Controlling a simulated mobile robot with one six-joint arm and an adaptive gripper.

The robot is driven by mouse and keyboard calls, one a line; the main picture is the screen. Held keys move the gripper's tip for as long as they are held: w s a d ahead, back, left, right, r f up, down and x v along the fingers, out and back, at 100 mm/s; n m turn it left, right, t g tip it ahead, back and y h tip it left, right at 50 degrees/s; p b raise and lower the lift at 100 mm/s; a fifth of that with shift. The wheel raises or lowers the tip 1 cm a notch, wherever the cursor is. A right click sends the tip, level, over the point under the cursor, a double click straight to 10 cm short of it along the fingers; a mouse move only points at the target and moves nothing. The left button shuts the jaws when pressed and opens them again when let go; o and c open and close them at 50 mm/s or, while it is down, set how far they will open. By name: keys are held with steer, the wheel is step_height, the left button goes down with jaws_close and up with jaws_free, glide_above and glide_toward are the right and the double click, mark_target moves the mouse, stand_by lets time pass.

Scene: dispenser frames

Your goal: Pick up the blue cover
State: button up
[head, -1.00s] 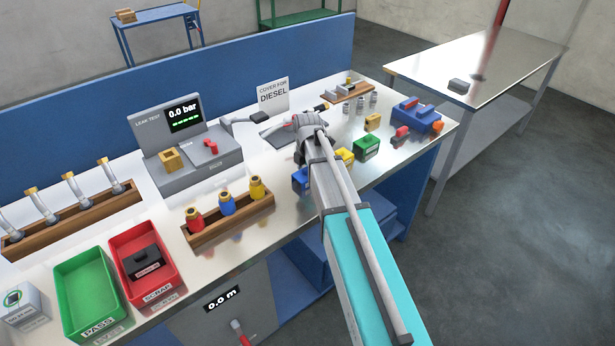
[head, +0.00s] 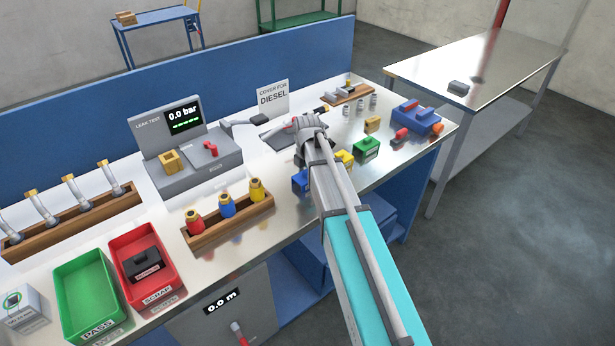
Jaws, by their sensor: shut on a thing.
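The blue cover (head: 299,181) is a small blue block near the front edge of the steel workbench, at the left end of a row of coloured covers. My arm partly hides it. My gripper (head: 301,167) points down at the blue cover from above, just under my wrist, and is shut on it. The fingers are mostly hidden by my wrist and arm, and I cannot tell whether the cover is clear of the bench.
A yellow cover (head: 344,157) and a green cover (head: 367,147) stand close by on the right. A sign (head: 273,97) reads "COVER FOR DIESEL". A rack (head: 232,223) with red, blue and yellow bottles stands left. A blue fixture (head: 417,117) is further right.

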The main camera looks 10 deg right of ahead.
steer(key=shift+r, duration=0.15)
step_height(320, 180, up, 3)
steer(key=p, duration=0.3)
steer(key=s+r+p, duration=0.9)
steer(key=s+p, duration=0.1)
steer(key=s, duration=0.4)
steer(key=shift+a+r, duration=0.15)
steer(key=shift+r, duration=0.2)
steer(key=shift+f+b, duration=0.55)
steer(key=shift+s, duration=0.15)
